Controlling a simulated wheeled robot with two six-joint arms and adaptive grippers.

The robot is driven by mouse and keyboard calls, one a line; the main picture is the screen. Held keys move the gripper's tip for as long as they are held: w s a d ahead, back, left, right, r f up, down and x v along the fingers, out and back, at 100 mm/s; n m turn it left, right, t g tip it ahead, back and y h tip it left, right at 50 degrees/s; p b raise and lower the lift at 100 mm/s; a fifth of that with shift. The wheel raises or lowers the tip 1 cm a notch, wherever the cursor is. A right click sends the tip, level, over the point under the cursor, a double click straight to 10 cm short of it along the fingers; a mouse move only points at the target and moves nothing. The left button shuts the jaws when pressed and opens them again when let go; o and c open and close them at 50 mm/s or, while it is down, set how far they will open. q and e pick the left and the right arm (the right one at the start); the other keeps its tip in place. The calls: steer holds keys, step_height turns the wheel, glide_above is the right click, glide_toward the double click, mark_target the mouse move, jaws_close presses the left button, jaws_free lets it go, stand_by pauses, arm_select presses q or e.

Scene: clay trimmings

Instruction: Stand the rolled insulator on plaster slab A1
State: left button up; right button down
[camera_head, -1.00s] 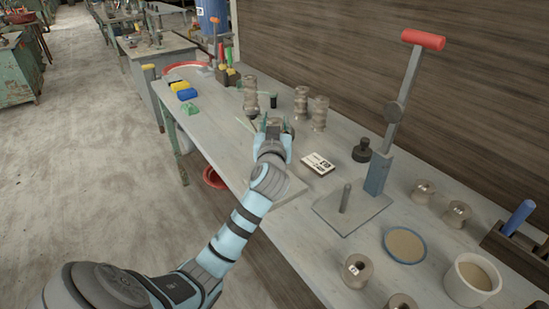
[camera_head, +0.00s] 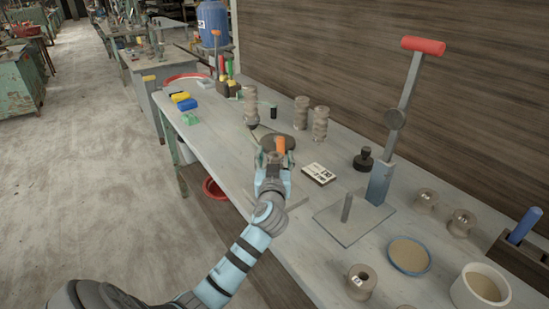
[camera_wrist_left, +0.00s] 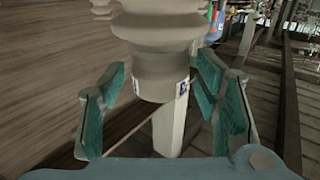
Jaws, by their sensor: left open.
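My left gripper (camera_head: 274,157) is over the near part of the bench, its fingers open and apart. In the left wrist view its teal finger pads (camera_wrist_left: 160,108) stand on either side of a grey ribbed insulator (camera_wrist_left: 162,75), with gaps to both sides. In the head view an upright ribbed insulator (camera_head: 251,106) stands beyond the gripper. My right gripper is out of view.
Two more ribbed insulators (camera_head: 320,124) stand near the wall. An orange piece (camera_head: 281,145) shows at the gripper. Short spools (camera_head: 361,283) stand nearer.

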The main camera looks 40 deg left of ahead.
arm_select(q)
steer(key=v, duration=1.2)
steer(key=shift+a, duration=0.1)
